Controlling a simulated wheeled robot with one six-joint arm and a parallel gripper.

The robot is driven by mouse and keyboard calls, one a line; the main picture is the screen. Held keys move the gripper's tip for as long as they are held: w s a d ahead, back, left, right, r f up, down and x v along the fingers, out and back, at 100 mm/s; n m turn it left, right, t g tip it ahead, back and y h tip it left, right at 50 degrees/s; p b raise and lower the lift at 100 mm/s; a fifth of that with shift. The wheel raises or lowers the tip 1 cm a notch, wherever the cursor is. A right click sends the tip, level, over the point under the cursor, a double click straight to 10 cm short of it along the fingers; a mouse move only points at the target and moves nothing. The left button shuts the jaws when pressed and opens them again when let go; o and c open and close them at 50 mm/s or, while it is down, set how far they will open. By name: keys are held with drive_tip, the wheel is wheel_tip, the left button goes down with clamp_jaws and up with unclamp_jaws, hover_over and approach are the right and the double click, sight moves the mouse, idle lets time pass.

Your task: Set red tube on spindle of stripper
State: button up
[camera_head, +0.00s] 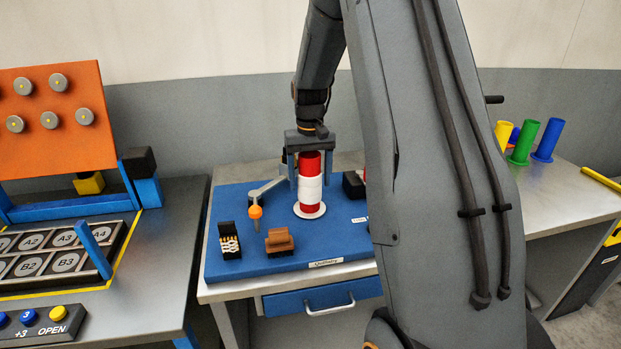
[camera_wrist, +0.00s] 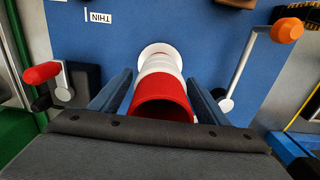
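The red tube (camera_head: 311,165) stands upright on a round white base (camera_head: 310,210) on the blue board, with a white band of yarn around its middle. It also shows in the wrist view (camera_wrist: 162,98), seen from its open red top. My gripper (camera_head: 310,170) is above it, pointing down, with one finger on each side of the tube. The fingers (camera_wrist: 160,92) look spread, with a narrow gap to the tube. I cannot pick out the stripper or its spindle for sure.
A grey arm with an orange ball (camera_head: 255,211), a brown block (camera_head: 279,241) and a dark brush-like block (camera_head: 229,240) are on the board. A dark block with a red handle (camera_wrist: 42,73) is near the tube. Coloured tubes (camera_head: 524,143) stand at right.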

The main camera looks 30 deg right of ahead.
drive_tip(key=shift+r, duration=0.1)
wheel_tip(320, 180, up, 8)
drive_tip(key=shift+f+b, duration=0.2)
drive_tip(key=shift+b, duration=0.95)
drive_tip(key=shift+r, duration=0.15)
wheel_tip(320, 180, up, 6)
drive_tip(key=p, duration=0.5)
hover_over(310, 153)
drive_tip(key=s+a, duration=0.1)
drive_tip(key=s, duration=0.2)
drive_tip(key=shift+w+a, duration=0.2)
